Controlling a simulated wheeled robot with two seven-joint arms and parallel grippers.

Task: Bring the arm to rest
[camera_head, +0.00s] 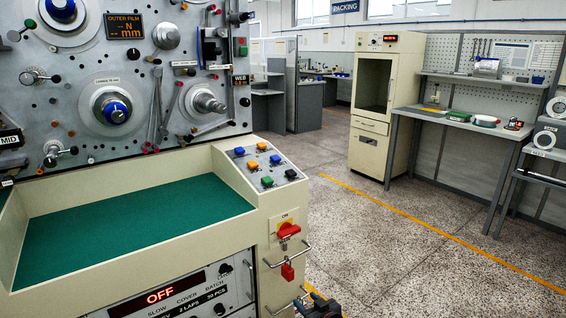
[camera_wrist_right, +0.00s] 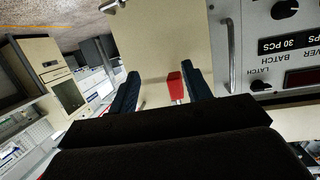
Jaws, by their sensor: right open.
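My right gripper (camera_head: 320,306) shows at the bottom edge of the head view, below and to the right of a red padlock (camera_head: 287,271) on the front of the winding machine (camera_head: 235,235). In the right wrist view its two dark fingers (camera_wrist_right: 163,88) stand apart. The red padlock (camera_wrist_right: 175,87) appears in the gap between them, but beyond the fingers and not gripped. Most of the right arm is out of the head view. My left gripper is not in view.
Above the padlock is a red rotary switch (camera_head: 287,230) marked ON. Metal handles (camera_head: 288,254) stick out near it. The display (camera_head: 160,296) reads OFF. The green tray (camera_head: 135,228) is empty. Open floor (camera_head: 400,255) lies right, with a cabinet (camera_head: 372,140) and workbench (camera_head: 455,123) beyond.

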